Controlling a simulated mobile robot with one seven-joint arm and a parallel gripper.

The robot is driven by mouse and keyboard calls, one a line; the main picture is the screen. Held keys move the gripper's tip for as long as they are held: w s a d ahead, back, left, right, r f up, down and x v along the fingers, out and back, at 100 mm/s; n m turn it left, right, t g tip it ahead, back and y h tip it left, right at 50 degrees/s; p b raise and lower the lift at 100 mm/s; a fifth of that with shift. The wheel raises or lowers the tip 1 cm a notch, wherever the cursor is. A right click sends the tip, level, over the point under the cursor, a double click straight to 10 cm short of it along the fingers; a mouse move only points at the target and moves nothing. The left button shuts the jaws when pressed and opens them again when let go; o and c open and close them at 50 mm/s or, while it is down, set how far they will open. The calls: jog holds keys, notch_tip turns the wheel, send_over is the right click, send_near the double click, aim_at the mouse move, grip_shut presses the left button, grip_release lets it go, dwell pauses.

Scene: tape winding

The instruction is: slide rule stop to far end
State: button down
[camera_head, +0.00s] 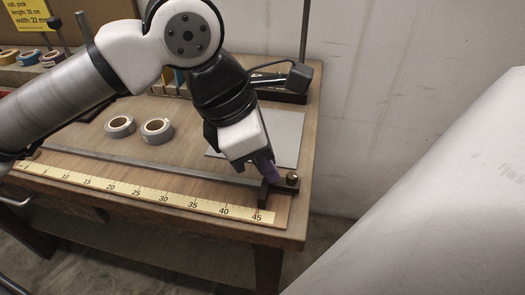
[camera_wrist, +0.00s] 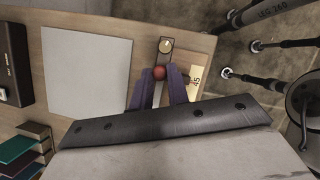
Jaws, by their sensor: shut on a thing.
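The yellow rule (camera_head: 150,194) runs along the front of the wooden bench, with its 45 mark at the right end. A metal rail (camera_head: 150,163) lies behind it. The dark rule stop (camera_head: 265,194) is at the right end, close to the 45 mark. My gripper (camera_head: 268,172) reaches down onto it. In the wrist view my gripper's purple fingers (camera_wrist: 160,82) are shut on the stop's red knob (camera_wrist: 159,72). A brass knob (camera_wrist: 166,45) on a dark block is just beyond. The fingers and hand hide much of the stop.
Two grey tape rolls (camera_head: 157,130) stand left of my arm. A pale grey sheet (camera_wrist: 88,70) lies beside the stop. A dark device (camera_head: 280,85) stands at the back right. The bench's right edge is close to the stop.

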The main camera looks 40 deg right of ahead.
jog(key=c, duration=1.4)
grip_release()
jog(key=shift+o, duration=0.2)
jog(key=shift+r, duration=0.15)
jog(key=p+v, duration=0.2)
jog(key=v, duration=1.1)
jog(key=shift+a+r, duration=0.2)
jog(key=shift+a, duration=0.05)
jog(key=shift+w, duration=0.1)
